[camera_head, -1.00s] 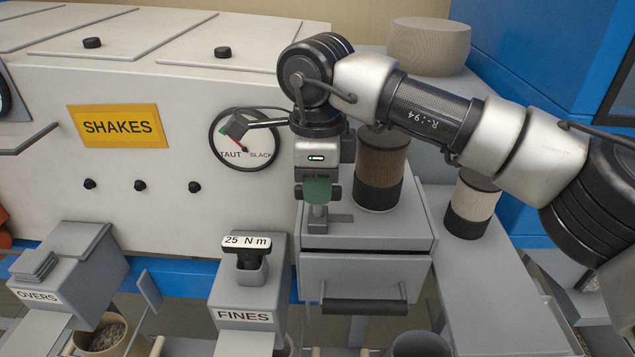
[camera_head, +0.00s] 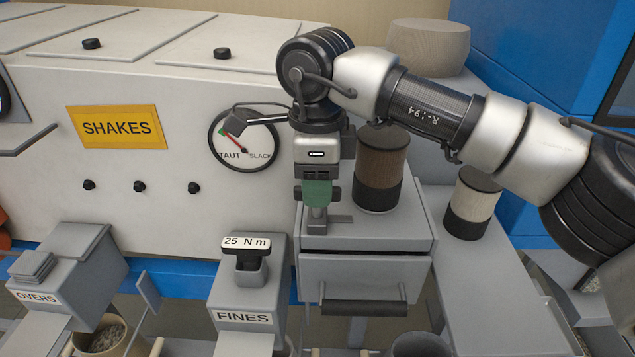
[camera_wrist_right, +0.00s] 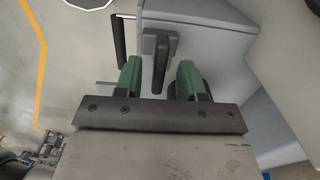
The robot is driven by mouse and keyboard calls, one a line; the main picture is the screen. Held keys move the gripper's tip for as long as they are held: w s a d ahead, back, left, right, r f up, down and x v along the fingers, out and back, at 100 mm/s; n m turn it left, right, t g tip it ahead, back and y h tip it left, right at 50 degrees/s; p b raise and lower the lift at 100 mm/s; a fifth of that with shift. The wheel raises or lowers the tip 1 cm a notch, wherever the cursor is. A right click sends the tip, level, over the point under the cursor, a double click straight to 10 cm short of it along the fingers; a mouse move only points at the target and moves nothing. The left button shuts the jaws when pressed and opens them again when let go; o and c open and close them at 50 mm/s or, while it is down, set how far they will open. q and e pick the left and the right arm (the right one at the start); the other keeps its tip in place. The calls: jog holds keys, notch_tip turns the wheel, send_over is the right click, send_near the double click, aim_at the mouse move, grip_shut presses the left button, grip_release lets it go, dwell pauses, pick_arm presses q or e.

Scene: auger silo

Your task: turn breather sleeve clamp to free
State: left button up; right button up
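My right gripper (camera_head: 317,194) hangs straight down over the top of a grey drawer box (camera_head: 400,236). Under it, a small grey post on a flat base (camera_head: 341,219) stands on the box top. In the right wrist view, a dark lever (camera_wrist_right: 161,65) on a grey plate shows between the green fingertips of the gripper (camera_wrist_right: 160,78). There is a gap on both sides of the lever, so the gripper is open around it. No label marks this lever as the breather sleeve clamp. My left gripper is not in view.
A brown cylinder with dark bands (camera_head: 381,168) stands close right of the gripper, and a cream one (camera_head: 473,203) further right. A TAUT/SLACK dial (camera_head: 262,155) is on the white housing behind. The FINES box (camera_head: 247,290) with a dark handle stands front left.

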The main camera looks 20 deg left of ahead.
notch_tip(320, 180, up, 10)
jog(key=shift+r, duration=0.15)
dwell(0.6)
